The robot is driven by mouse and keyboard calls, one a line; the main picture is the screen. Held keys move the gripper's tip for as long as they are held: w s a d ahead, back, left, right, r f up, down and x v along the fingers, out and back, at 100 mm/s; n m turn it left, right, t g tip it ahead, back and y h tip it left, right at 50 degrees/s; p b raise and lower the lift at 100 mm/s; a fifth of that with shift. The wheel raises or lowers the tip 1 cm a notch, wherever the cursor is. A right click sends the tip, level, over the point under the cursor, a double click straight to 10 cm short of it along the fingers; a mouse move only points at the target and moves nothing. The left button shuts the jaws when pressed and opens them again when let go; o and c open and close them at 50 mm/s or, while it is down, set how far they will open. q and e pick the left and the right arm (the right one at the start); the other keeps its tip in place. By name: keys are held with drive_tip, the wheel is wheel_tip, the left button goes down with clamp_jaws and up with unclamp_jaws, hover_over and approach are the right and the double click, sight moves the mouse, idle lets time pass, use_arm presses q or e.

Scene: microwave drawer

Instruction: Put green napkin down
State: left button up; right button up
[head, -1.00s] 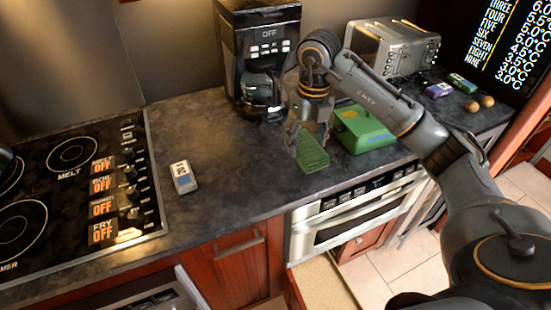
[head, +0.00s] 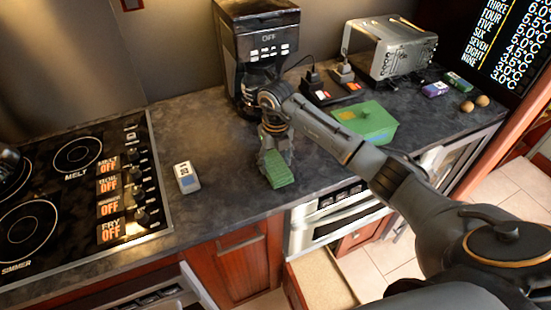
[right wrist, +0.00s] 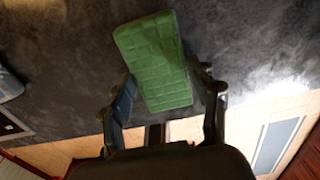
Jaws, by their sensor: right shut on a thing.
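The green napkin (head: 279,172) is a small folded block with a grid pattern. In the head view it is at the tip of my right gripper (head: 275,165), over the dark countertop near its front edge. In the right wrist view the napkin (right wrist: 154,62) lies between the two fingers of my right gripper (right wrist: 166,92), which is shut on it. Whether the napkin touches the counter is hard to tell. My left gripper is not in view.
A coffee maker (head: 258,50) stands behind my right gripper. A green box (head: 366,122) and a toaster (head: 390,48) are to the right. A white device (head: 186,178) lies left, beside the stove (head: 75,195). Counter between them is clear. An open drawer (head: 322,280) is below.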

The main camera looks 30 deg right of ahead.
sight(276, 164)
drive_tip(key=shift+f, duration=0.1)
drive_tip(key=o, duration=1)
drive_tip(key=shift+r, duration=0.25)
wheel_tip(276, 164, up, 12)
drive_tip(key=b, duration=0.3)
drive_tip(key=shift+s+f, duration=0.1)
drive_tip(key=shift+s, duration=0.05)
